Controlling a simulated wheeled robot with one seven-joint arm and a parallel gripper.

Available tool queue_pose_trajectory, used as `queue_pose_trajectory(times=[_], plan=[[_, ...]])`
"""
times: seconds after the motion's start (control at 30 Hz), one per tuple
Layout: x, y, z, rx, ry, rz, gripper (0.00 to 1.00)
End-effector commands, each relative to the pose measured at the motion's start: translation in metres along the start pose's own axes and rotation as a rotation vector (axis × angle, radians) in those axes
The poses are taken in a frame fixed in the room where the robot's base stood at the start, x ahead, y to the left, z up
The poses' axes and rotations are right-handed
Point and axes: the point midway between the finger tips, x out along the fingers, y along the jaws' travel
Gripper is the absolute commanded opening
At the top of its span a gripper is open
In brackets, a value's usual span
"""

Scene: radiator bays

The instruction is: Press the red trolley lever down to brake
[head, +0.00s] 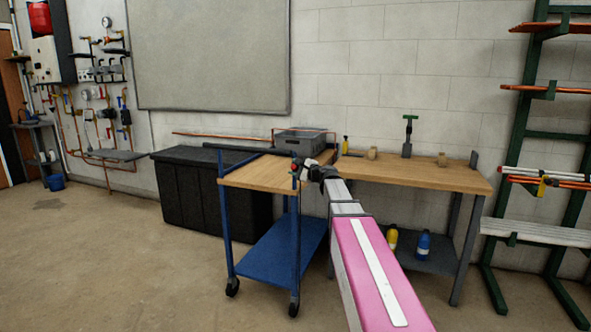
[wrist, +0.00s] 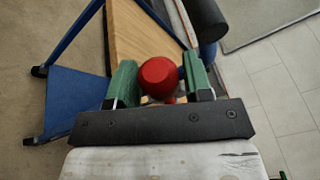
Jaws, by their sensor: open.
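The red lever's round knob (head: 294,167) shows small at the trolley's near right corner in the head view. In the wrist view the red knob (wrist: 158,75) sits between the two green fingers, and its stem is mostly hidden beneath it. The trolley (head: 250,175) has a wooden top, a blue frame, a blue lower shelf and dark castors. My gripper (head: 302,171) is at this corner, beside the knob. In the wrist view my gripper (wrist: 160,82) is open, with a finger on each side of the knob. I cannot tell whether either finger touches it.
A black chest (head: 195,190) is behind to the left. A green rack (head: 525,130) stands at right. The floor at front left is clear.

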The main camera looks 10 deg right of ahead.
Motion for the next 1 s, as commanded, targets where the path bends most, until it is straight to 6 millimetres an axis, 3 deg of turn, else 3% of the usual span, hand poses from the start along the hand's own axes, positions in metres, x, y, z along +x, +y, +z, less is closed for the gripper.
queue_pose_trajectory(times=[0.2,0.33,0.37,0.67,1.0], plan=[[0.0,0.0,0.0,0.0,0.0,0.0,0.46],[0.0,0.0,0.0,0.0,0.0,0.0,0.04],[0.0,0.0,0.0,0.0,0.0,0.0,0.0],[-0.001,0.005,0.0,-0.029,-0.006,-0.011,0.0],[-0.004,0.032,-0.006,-0.226,-0.038,-0.079,0.0]])
